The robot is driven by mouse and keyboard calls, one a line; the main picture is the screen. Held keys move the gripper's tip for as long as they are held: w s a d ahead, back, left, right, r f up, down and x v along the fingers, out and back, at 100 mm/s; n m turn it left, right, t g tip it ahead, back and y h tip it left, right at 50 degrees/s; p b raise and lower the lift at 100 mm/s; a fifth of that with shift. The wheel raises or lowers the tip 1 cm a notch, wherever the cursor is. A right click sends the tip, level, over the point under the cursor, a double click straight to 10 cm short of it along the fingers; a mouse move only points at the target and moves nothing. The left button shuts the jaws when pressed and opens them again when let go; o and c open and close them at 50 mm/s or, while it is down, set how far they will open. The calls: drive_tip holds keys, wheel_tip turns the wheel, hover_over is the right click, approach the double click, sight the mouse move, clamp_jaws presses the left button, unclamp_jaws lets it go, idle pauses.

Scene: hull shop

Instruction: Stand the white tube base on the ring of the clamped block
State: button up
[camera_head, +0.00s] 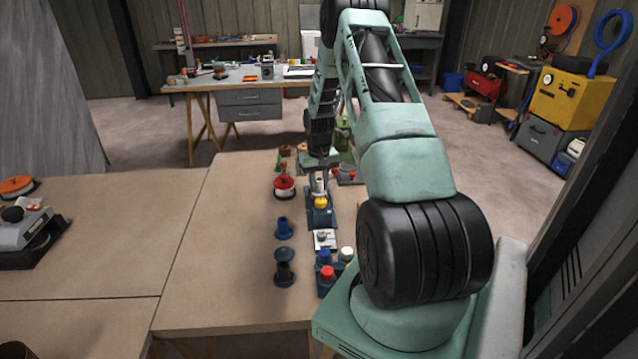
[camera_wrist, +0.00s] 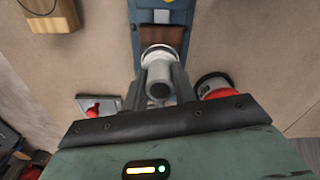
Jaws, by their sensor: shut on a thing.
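The white tube base (camera_wrist: 160,68) is in my gripper (camera_wrist: 160,90), whose fingers are shut on its narrow part. Its hollow open end faces the wrist camera and its wider end is away from it. The tube also shows in the head view (camera_head: 319,184), roughly upright below my gripper (camera_head: 319,178). A brown block (camera_wrist: 163,36) is held in a blue clamp (camera_wrist: 135,47), directly beyond the tube in the wrist view. The clamp also shows in the head view (camera_head: 322,218). The ring on the block is hidden, and I cannot tell whether the tube touches it.
A red and black round thing (camera_wrist: 215,88) stands close beside my gripper. A grey plate with a red part (camera_wrist: 98,106) lies on the other side.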

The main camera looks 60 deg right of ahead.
drive_tip(key=shift+f+b, duration=0.35)
drive_tip(key=shift+f, duration=0.25)
drive_tip(key=o, duration=0.7)
drive_tip(key=shift+o, duration=0.2)
wheel_tip(320, 180, up, 11)
drive_tip(key=p, duration=0.7)
idle(0.6)
